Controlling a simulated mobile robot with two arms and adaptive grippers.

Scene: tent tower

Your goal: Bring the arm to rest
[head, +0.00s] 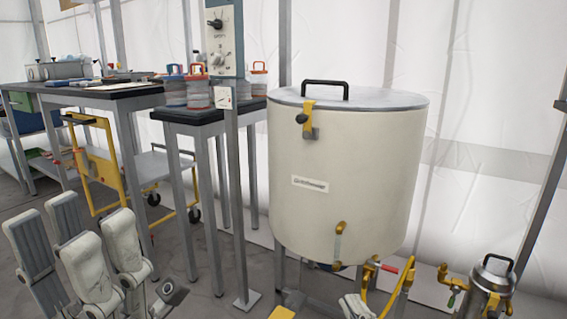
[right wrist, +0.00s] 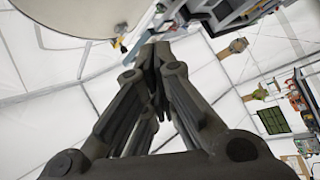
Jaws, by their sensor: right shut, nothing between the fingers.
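My left gripper (head: 72,232) is at the lower left of the head view. Its pale grey fingers point up and stand apart, with nothing seen between them. My right gripper (right wrist: 157,52) fills the middle of the right wrist view. Its dark fingers come together at the tips and hold nothing. In that view a large pale round shape lies beyond the tips, at the upper left. A small pale part at the bottom of the head view, below the tank, may belong to my right arm; I cannot tell.
A big cream tank (head: 340,180) with a grey lid stands right of centre. A small metal canister (head: 490,285) is at the lower right. A control box (head: 224,40) on a post, dark-topped tables (head: 100,88) and a yellow cart (head: 105,165) stand left of the tank.

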